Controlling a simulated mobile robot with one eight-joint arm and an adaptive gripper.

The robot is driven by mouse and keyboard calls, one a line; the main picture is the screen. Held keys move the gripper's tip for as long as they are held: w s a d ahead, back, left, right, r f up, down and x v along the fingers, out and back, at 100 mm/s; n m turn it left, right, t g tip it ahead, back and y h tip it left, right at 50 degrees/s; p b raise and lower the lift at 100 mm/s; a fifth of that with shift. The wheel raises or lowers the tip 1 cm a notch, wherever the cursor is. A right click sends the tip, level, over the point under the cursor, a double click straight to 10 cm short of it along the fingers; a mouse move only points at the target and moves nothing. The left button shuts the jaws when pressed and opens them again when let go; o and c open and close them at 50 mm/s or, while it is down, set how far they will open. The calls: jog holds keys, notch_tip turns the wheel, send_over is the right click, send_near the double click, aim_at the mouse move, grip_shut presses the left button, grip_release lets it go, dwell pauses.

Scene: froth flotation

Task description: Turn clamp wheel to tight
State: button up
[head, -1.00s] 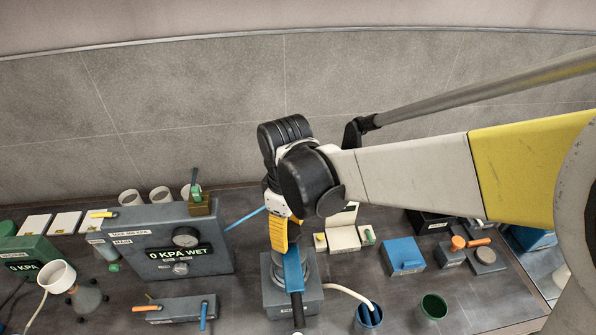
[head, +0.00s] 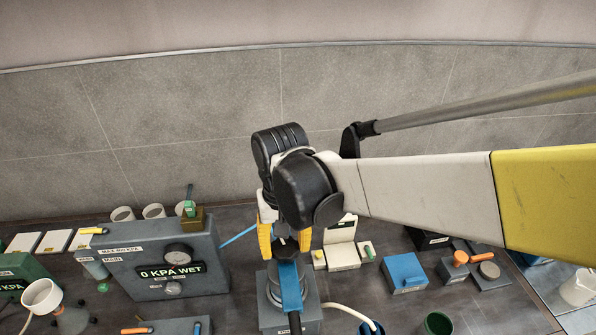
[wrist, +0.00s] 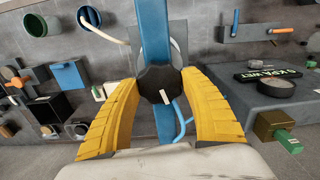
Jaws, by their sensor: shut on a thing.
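The clamp wheel (wrist: 156,80) is a dark, lobed knob with a pale mark on its face. It sits over a blue bar (wrist: 153,38) on a grey clamp base (head: 268,314). In the head view the wheel (head: 287,247) shows only partly below my wrist. My gripper (wrist: 160,86) has a yellow finger on either side of the wheel and is shut on it. In the head view my gripper (head: 286,250) points down over the blue bar, with both fingers visible.
A grey gauge box (head: 200,245) reading 0 KPA WET stands to the left. A white block (head: 342,256) and a blue block (head: 404,272) lie to the right. A green cup (head: 437,323) stands at the front right. A pale hose (head: 345,311) runs right from the base.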

aim_at(285, 247)
jog(key=shift+m, duration=1.5)
jog(key=o, duration=1.2)
jog(key=shift+c, duration=0.2)
notch_tip(285, 247, up, 12)
